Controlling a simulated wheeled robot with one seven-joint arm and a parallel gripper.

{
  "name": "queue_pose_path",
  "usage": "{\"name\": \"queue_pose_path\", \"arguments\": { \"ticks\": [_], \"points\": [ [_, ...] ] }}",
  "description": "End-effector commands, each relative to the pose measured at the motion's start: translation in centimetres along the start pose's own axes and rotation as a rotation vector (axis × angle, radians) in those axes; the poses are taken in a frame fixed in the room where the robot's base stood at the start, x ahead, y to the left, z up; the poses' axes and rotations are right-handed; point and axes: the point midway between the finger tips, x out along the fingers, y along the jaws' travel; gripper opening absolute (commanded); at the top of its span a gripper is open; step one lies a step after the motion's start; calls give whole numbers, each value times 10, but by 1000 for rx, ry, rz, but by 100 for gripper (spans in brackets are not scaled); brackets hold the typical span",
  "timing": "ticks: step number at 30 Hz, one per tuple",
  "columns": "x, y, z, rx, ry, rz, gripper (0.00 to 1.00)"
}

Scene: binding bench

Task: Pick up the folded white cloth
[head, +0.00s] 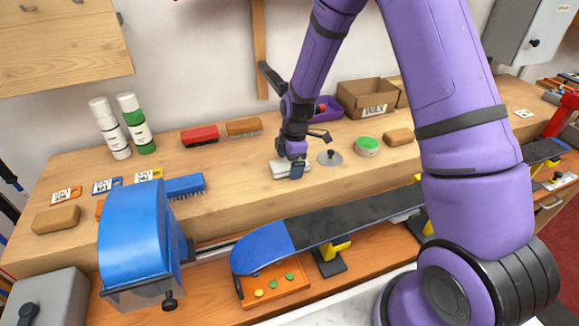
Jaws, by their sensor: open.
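The folded white cloth (281,171) lies on the wooden shelf near the middle of the head view. My gripper (291,176) is directly over it, pointing down, with its fingers at the cloth. The gripper hides part of the cloth. The fingers are open. Whether they touch the cloth I cannot tell.
A round metal lid with a black knob (330,158) and a green-topped tin (367,147) stand to the right. A red brush (199,136) and a brown block (244,127) lie behind to the left. A ski or board (340,226) is clamped in front. Bare shelf lies left of the cloth.

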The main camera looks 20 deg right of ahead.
Motion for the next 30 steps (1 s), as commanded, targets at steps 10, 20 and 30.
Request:
{"name": "queue_pose_path", "arguments": {
  "ticks": [10, 20, 30],
  "points": [
    [-1, 0, 0, 0, 0, 0, 49],
    [-8, 1, -1, 0, 1, 2, 49],
    [-66, 1, -7, 2, 1, 5, 49]
  ]
}}
